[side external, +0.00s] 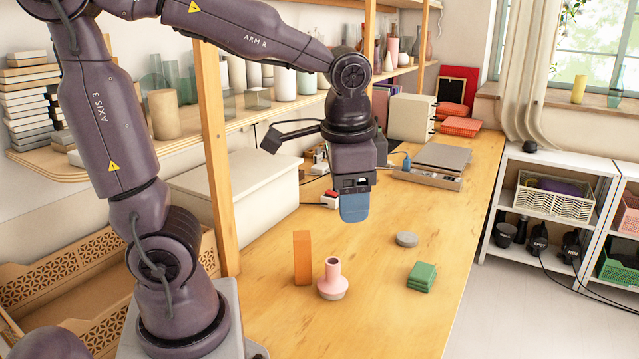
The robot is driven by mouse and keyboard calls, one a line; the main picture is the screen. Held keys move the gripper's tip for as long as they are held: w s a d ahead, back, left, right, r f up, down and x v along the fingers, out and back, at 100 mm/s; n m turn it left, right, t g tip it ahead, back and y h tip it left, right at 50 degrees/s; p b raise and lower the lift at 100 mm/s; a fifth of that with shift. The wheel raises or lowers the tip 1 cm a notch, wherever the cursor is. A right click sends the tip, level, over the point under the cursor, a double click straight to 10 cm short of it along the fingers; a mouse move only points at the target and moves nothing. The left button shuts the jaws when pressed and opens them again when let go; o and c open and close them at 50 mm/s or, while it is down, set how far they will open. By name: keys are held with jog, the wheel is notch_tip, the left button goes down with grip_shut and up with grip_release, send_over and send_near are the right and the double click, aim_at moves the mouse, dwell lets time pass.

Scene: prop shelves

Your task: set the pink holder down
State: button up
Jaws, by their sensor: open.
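The pink holder (333,277) stands upright on the wooden table, with a wide round body and a narrower neck. A grey round edge shows under it, and I cannot tell whether this is its own base or a separate disc. My gripper (355,208) is above and behind the holder in the picture, clear of it. Its blue fingertips point down with nothing visible held in them. They overlap in this side view, so the gap between them is hidden.
An orange block (302,258) stands upright close to the holder's left. A grey disc (406,239) and green stacked pieces (421,277) lie to its right. A white box (240,195) and a wooden post (213,150) are at the left.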

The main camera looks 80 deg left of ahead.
jog(key=s+d+r+n+t+h, duration=0.1)
jog(key=s+d+r+n+t, duration=0.1)
jog(key=s+r+t, duration=0.1)
jog(key=shift+s+d+t, duration=0.35)
jog(key=shift+s+t, duration=0.35)
jog(key=shift+s, duration=0.35)
